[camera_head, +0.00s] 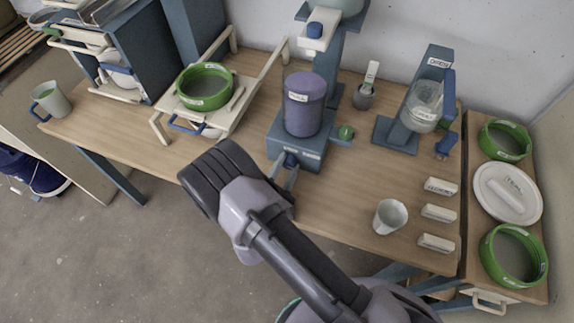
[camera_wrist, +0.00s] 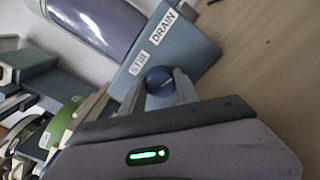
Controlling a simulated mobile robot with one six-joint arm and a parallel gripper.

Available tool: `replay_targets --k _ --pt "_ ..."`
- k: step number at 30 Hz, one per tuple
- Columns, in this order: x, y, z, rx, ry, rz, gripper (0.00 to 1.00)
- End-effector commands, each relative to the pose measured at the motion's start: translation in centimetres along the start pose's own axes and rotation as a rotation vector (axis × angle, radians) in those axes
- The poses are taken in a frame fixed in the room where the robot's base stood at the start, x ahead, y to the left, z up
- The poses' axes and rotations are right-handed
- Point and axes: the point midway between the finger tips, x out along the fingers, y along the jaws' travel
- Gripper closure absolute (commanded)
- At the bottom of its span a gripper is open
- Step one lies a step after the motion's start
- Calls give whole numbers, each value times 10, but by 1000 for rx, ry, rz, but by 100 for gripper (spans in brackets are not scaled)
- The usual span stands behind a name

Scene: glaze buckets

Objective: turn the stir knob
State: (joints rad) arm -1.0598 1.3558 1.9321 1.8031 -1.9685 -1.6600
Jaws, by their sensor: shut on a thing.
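The stir knob (camera_wrist: 158,80) is a round dark blue knob on the front of a blue-grey base (camera_wrist: 195,52) with STIR and DRAIN labels. In the head view the knob (camera_head: 290,159) shows low on the base's front face, below a purple cylinder (camera_head: 304,105). My gripper (camera_wrist: 172,86) has its fingers on both sides of the knob and is shut on it. In the head view my gripper (camera_head: 287,174) reaches the knob from the front, and my arm hides part of the table edge.
A green knob (camera_head: 346,132) sits at the base's right side. A white cup (camera_head: 390,216) and several labelled blocks (camera_head: 438,213) stand to the right. Bare tabletop (camera_head: 340,190) lies right of the base.

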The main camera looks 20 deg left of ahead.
Motion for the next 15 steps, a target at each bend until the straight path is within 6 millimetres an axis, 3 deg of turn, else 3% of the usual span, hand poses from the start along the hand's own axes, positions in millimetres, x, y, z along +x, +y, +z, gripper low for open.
replay_targets --k 5,6,9,15 --pt "0 -1 0 -2 1 -1 100" --pt "0 -1 0 -2 1 -1 59" --pt "0 -1 0 -2 1 -1 41" --pt "0 0 0 -2 0 0 41"
